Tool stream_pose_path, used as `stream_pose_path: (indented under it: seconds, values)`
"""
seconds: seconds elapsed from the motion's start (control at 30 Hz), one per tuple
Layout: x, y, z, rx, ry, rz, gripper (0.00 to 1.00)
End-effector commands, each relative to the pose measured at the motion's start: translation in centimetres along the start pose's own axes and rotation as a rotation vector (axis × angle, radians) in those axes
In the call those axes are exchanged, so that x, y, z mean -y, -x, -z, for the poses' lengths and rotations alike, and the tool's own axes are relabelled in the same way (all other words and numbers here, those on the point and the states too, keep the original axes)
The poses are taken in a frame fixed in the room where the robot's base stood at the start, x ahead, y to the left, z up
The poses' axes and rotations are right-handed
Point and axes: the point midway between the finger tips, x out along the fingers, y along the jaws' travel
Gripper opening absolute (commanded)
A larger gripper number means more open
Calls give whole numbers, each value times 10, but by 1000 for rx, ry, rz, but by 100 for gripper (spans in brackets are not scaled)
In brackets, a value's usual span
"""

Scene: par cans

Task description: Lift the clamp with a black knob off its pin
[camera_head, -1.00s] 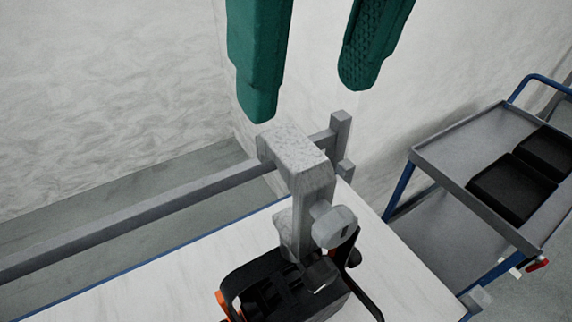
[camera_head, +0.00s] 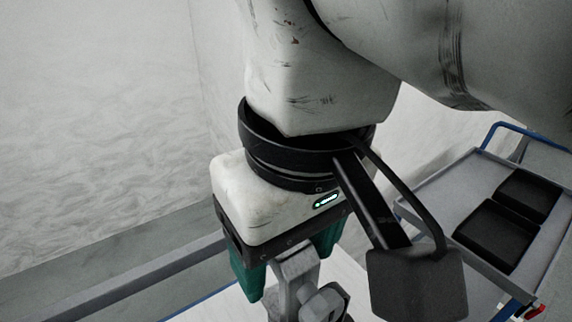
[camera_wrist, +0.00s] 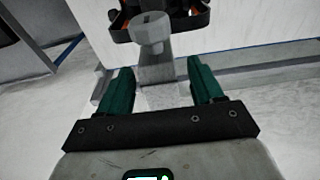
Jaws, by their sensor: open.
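A grey clamp (camera_head: 292,268) hooks over a grey rail, with a round grey knob (camera_head: 325,303) on its side. I see no black knob on the part of it in view. In the wrist view the clamp (camera_wrist: 157,72) and its knob (camera_wrist: 151,30) show ahead, with the clamp's top reaching between my fingers. My gripper (camera_head: 288,262) is open, one green finger on each side of the clamp's top. In the wrist view my gripper (camera_wrist: 161,88) shows gaps beside the clamp. Contact cannot be told from the head view.
The grey rail (camera_head: 140,283) runs left over a white panel (camera_head: 345,278). A black lamp body (camera_wrist: 192,20) hangs at the clamp in the wrist view. A grey trolley (camera_head: 440,213) with black boxes (camera_head: 493,235) stands at the right. A pale wall (camera_head: 100,120) is behind.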

Motion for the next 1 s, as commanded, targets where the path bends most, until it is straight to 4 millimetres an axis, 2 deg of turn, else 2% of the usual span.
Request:
stream_pose_path:
  seconds: [0.1,0.33,1.0]
  values:
    - [0,-7,0,0,1,-1,66]
    - [0,-7,0,-1,1,-1,64]
    - [0,-7,0,-1,1,-1,0]
